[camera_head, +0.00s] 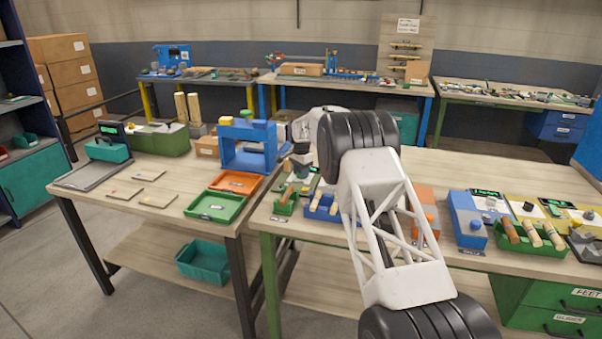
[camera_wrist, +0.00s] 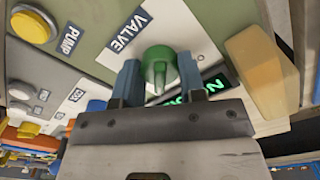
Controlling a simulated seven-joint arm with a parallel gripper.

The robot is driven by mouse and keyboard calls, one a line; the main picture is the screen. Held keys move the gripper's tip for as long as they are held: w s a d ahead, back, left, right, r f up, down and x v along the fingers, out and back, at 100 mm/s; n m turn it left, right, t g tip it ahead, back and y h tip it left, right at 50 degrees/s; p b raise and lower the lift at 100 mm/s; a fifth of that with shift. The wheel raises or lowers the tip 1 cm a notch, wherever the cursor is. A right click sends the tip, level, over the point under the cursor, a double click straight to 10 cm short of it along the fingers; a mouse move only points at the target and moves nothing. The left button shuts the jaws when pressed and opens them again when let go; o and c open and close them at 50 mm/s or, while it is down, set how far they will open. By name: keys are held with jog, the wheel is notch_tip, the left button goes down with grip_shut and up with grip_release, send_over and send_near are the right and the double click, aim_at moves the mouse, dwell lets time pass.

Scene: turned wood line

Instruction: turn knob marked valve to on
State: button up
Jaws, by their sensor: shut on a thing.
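A pointer line shows on the knob. My gripper (camera_wrist: 158,80) has its two blue fingers on either side of the knob, shut on it. A lit display with green characters (camera_wrist: 205,85) sits beside the knob, partly hidden by a finger; its full reading cannot be made out.
A yellow button (camera_wrist: 32,25) with a PUMP label (camera_wrist: 68,42) is on the same panel. A tan block (camera_wrist: 262,70) is close on the right. Green and orange trays (camera_head: 216,206) and a blue frame (camera_head: 232,160) stand to the left in the head view.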

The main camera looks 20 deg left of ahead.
jog(key=shift+r, duration=0.1)
jog(key=o, duration=0.6)
jog(key=shift+o, duration=0.2)
jog(key=shift+r, duration=3.85)
